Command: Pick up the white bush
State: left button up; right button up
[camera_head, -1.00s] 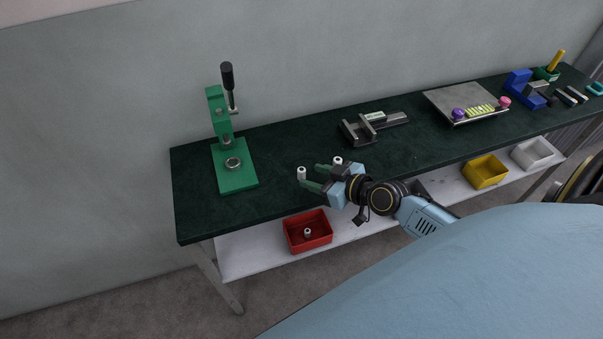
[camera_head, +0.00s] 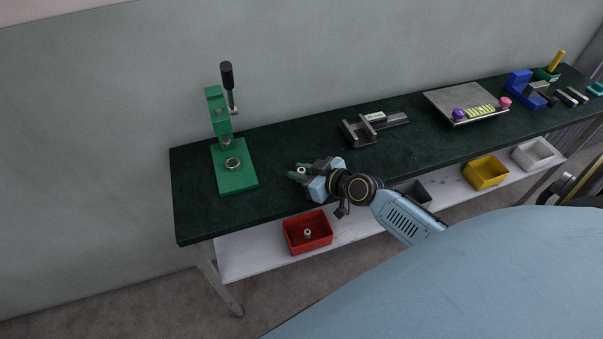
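A small white bush (camera_head: 301,169) with a dark hole in its top stands near the middle front of the dark green bench top. Another white bush (camera_head: 307,232) lies in the red bin on the shelf below. My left gripper is not in view.
A green press (camera_head: 236,172) stands to the left on the bench (camera_head: 205,215). A grey vise (camera_head: 362,129) is behind the gripper, with a metal plate (camera_head: 440,103) further right. Red (camera_head: 290,243), yellow (camera_head: 487,172) and grey bins sit on the lower shelf. The bench between press and gripper is clear.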

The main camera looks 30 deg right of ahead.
aim_at(301, 170)
grip_shut()
notch_tip(301, 170, up, 10)
jog(key=p, duration=0.3)
jog(key=shift+p, duration=0.4)
jog(key=s+a+r, duration=0.2)
jog(key=a+r, duration=0.3)
jog(key=a, duration=0.4)
notch_tip(301, 170, up, 8)
jog(key=s+m+h, duration=0.3)
jog(key=h, duration=0.1)
jog(key=shift+f+m+t, duration=0.15)
jog(key=shift+m+t, duration=0.25)
